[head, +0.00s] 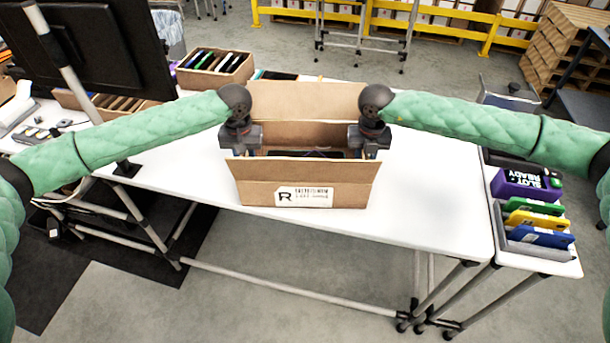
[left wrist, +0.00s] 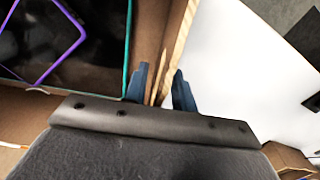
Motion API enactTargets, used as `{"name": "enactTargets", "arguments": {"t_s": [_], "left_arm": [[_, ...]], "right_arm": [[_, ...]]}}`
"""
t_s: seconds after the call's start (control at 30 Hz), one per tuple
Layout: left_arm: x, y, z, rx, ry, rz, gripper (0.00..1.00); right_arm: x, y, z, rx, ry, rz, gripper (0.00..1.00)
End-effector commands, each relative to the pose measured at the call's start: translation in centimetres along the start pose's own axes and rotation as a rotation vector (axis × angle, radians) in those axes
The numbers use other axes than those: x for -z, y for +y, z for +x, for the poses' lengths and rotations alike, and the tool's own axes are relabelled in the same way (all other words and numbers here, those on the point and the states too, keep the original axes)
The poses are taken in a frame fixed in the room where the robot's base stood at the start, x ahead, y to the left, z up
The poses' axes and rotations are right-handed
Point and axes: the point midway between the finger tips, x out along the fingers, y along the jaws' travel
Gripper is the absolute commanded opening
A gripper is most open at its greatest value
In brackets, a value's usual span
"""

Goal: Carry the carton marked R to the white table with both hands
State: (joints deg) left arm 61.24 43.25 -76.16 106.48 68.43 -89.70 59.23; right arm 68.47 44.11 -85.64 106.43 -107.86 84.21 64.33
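The carton marked R (head: 250,193) stands on the white table (head: 430,205), its R label facing me and its top open. Dark items, one with a purple edge, lie inside it. My left gripper (head: 243,150) is at the carton's left side wall. In the left wrist view its two blue fingers (left wrist: 162,90) straddle the cardboard wall (left wrist: 178,35), one inside and one outside, with a gap seeming to show beside it. My right gripper (head: 368,152) is at the right side wall; its fingertips are hidden, so its grip is unclear.
A carton of upright items (head: 215,68) stands behind on the left, near a black monitor (head: 85,45). A side table at right holds a purple box (head: 525,184) and coloured items. White tabletop is free on both sides of the carton. A yellow rail (head: 440,12) stands far back.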

Motion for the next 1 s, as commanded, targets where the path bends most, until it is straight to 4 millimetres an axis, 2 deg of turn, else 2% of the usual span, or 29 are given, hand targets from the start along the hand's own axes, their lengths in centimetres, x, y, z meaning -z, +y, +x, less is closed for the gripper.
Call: {"name": "enactTargets", "arguments": {"t_s": [0.17,0.6,0.8,1.0], "left_arm": [[0.1,0.1,-1.6,-0.002,0.002,0.000,0.26],[0.1,0.0,-9.5,0.000,0.002,0.000,0.26],[0.1,0.0,-11.4,0.000,0.001,0.000,0.26],[0.0,0.0,-11.9,0.000,0.000,0.000,0.26]], "right_arm": [[0.0,0.1,0.0,-0.001,0.000,-0.001,0.26],[0.0,0.1,0.0,-0.001,0.000,-0.001,0.26],[0.0,0.1,0.0,-0.001,0.000,-0.001,0.26],[0.0,0.1,-0.8,-0.002,-0.001,-0.001,0.26]]}}
